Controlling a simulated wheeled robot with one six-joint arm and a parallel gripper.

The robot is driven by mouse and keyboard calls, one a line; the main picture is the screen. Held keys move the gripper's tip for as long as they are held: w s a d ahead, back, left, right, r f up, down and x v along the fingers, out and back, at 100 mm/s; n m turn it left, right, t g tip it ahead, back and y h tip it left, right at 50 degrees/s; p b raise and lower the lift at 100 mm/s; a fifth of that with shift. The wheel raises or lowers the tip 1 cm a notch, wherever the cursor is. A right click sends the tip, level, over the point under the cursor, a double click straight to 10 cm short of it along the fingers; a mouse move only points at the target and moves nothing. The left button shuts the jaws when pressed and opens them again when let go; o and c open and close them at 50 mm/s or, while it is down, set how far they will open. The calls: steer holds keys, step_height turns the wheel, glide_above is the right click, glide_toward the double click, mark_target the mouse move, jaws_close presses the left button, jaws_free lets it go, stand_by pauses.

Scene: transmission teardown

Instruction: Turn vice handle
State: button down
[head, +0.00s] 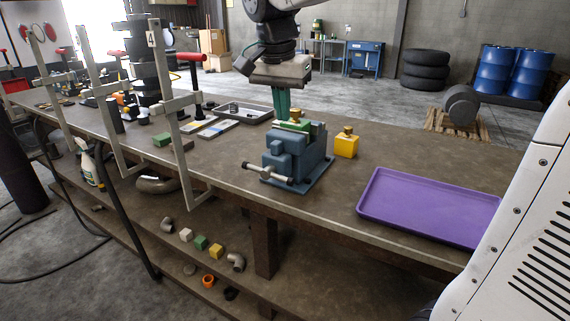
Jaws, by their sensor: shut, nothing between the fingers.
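A blue vice (293,158) is fixed near the front edge of the workbench. Its handle (267,173), a pale bar on a screw, sticks out at the vice's front left and points over the bench edge. A green block with a brass knob (296,121) sits at the top of the vice, between its jaws. My gripper (282,114) points down just above and behind the vice, with its green fingers shut and nothing between them. It is apart from the handle. Whether the fingertips touch the green block cannot be told.
A purple tray (428,207) lies farther right. Metal clamps (178,105) rise along the bench's front edge at left. A dark tray (243,113) and flat parts lie behind.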

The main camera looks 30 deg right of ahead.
glide_above(284, 177)
steer(key=shift+m, duration=0.4)
steer(key=x, duration=0.4)
steer(key=s+a+x, duration=0.1)
steer(key=x, duration=0.7)
steer(key=shift+s+a+f, duration=0.25)
steer(key=shift+s+f, duration=0.15)
steer(key=shift+a+f, duration=0.2)
steer(key=shift+f, duration=0.55)
steer(key=shift+s+d+f+t+y, duration=0.2)
steer(key=shift+s+f+t+y, duration=0.15)
steer(key=shift+t, duration=0.25)
